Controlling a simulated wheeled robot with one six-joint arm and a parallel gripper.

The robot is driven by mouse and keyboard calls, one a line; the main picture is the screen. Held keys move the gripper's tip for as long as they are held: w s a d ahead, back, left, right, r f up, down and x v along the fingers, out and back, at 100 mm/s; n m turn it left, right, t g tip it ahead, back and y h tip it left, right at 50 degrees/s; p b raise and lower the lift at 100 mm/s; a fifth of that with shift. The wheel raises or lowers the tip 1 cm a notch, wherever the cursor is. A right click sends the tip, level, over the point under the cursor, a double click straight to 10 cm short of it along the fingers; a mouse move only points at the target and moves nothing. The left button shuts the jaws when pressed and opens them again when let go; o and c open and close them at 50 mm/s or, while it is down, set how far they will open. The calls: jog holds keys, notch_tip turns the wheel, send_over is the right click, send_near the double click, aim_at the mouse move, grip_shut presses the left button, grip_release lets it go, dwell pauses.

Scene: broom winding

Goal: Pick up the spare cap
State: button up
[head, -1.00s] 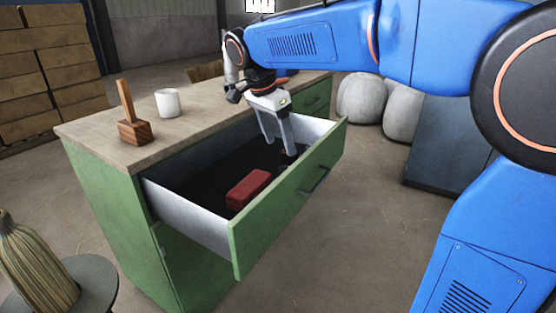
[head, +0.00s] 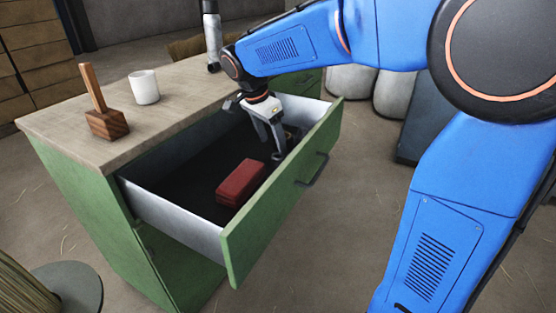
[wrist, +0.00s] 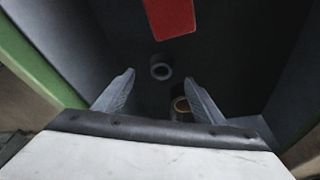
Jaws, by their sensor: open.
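My gripper (head: 277,150) points down into the open drawer (head: 170,222) in the head view, its fingers near the drawer's right end. In the wrist view my gripper (wrist: 159,77) is open, with nothing held between its fingers. A small dark grey round piece (wrist: 161,70) with a pale rim shows between the fingertips there, apart from both. A second small round piece with a brass-coloured ring (wrist: 181,104) lies by the right finger, which partly hides it. I cannot tell which of these is the spare cap. In the head view the fingers largely hide this spot.
A red block (head: 241,182) lies in the drawer; it also shows in the wrist view (wrist: 170,14). The drawer walls and green front (head: 290,185) stand close around the gripper. A wooden mallet (head: 105,120) and white cup (head: 144,87) stand on the worktop.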

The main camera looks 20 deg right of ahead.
aim_at(277, 155)
jog(key=shift+w+x, duration=0.2)
jog(key=shift+x, duration=3.45)
jog(key=shift+c, duration=0.3)
jog(key=c, duration=1.1)
